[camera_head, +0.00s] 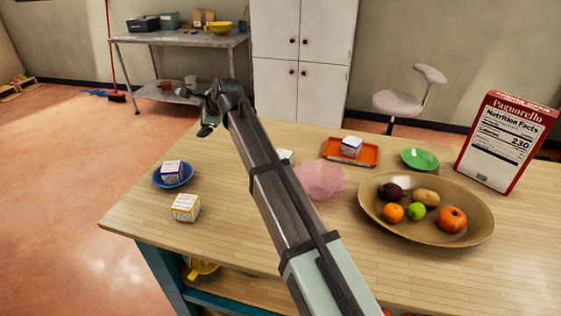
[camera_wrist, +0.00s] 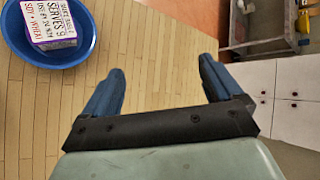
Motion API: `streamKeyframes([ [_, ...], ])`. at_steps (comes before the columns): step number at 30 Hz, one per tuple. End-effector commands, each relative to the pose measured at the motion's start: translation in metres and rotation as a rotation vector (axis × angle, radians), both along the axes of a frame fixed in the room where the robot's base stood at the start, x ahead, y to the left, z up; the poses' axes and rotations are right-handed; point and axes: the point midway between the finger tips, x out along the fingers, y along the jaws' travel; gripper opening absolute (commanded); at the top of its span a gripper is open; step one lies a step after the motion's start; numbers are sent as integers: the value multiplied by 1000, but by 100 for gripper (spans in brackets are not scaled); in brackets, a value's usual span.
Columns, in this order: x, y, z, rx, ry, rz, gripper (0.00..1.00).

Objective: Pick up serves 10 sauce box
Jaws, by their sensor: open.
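Several small sauce boxes stand on the wooden table (camera_head: 240,290). A white box with purple edges (camera_head: 172,171) sits in a blue bowl (camera_head: 186,180); in the wrist view this box (camera_wrist: 50,22) reads "SERVES 9". A white and yellow box (camera_head: 186,207) stands on the bare table in front of the bowl. A white and blue box (camera_head: 351,146) sits on an orange tray (camera_head: 372,155). No "serves 10" label is readable. My gripper (camera_head: 207,130) is open and empty, beyond the bowl; its fingers also show in the wrist view (camera_wrist: 160,72).
A pink translucent object (camera_head: 320,178) lies right of my arm. A wide brown bowl of fruit (camera_head: 375,219), a green bowl (camera_head: 420,159) and a tall red Paguorello box (camera_head: 500,148) stand on the right. Bare table lies between the yellow box and my arm.

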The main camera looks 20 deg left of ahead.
Motion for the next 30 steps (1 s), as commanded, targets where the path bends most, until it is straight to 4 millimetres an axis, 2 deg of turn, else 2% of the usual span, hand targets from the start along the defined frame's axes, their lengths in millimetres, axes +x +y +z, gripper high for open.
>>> streamKeyframes([
  [1, 11, -29, -1, -17, 52, -38, 93],
  [6, 31, -118, -7, -82, 248, -162, 93],
  [9, 37, -170, -8, -114, 361, -236, 93],
  [12, 38, -217, -8, -145, 464, -304, 93],
  [15, 36, -254, -7, -171, 548, -361, 93],
  [18, 34, -280, -6, -189, 608, -400, 93],
  [21, 32, -295, -5, -199, 644, -423, 93],
  [26, 31, -297, -14, -206, 662, -433, 93],
  [30, 32, -289, -35, -206, 662, -432, 93],
])
